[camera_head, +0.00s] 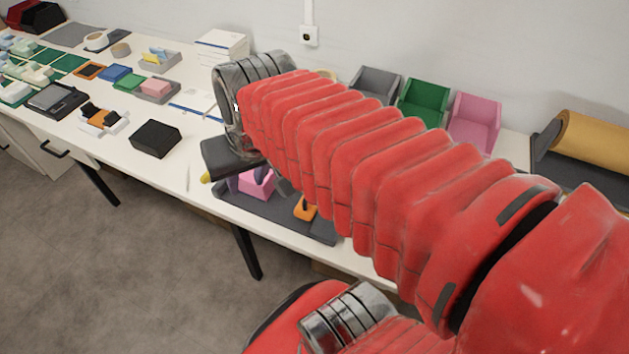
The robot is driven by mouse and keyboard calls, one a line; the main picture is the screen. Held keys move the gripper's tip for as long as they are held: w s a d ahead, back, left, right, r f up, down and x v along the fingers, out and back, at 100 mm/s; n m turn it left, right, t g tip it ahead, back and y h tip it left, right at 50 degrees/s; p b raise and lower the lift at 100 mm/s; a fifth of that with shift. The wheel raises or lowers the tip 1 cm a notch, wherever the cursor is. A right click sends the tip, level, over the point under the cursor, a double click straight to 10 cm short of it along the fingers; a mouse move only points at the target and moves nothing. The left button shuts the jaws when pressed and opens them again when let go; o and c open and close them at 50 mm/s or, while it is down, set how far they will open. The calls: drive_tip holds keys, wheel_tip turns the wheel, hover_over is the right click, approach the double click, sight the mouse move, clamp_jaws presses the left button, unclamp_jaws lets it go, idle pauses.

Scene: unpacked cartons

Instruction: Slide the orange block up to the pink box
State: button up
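The orange block (305,212) lies on a dark grey mat (285,228) near the table's front edge, partly hidden behind my red arm. A small dark part shows at its top; I cannot tell what it is. A pink box (257,184), open at the top, stands on the same mat to the left, with a gap between the two. My gripper (228,160) shows as a dark shape above and left of the pink box. Its fingers are not clear, so I cannot tell whether it is open or holds anything.
Grey, green and pink bins (475,122) stand at the back right beside a brown roll (592,140). A black box (156,138) sits left of my gripper, with a thin pen-like thing nearby. Several small items fill the left table. My arm hides much of the table's middle.

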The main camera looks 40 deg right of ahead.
drive_tip(key=d+f+m+g, duration=0.1)
drive_tip(key=d+f+m, duration=0.2)
drive_tip(key=d, duration=0.7)
drive_tip(key=s+d+f+m+g+y, duration=0.1)
drive_tip(key=d+f+m, duration=0.1)
drive_tip(key=d+m, duration=0.5)
drive_tip(key=d, duration=0.3)
drive_tip(key=shift+f+m, duration=0.3)
drive_tip(key=shift+f, duration=0.1)
drive_tip(key=shift+f, duration=0.15)
drive_tip(key=x, duration=1.3)
drive_tip(key=shift+a+f, duration=0.15)
drive_tip(key=shift+f, duration=0.15)
drive_tip(key=shift+c, duration=0.5)
clamp_jaws()
drive_tip(key=shift+s, duration=0.1)
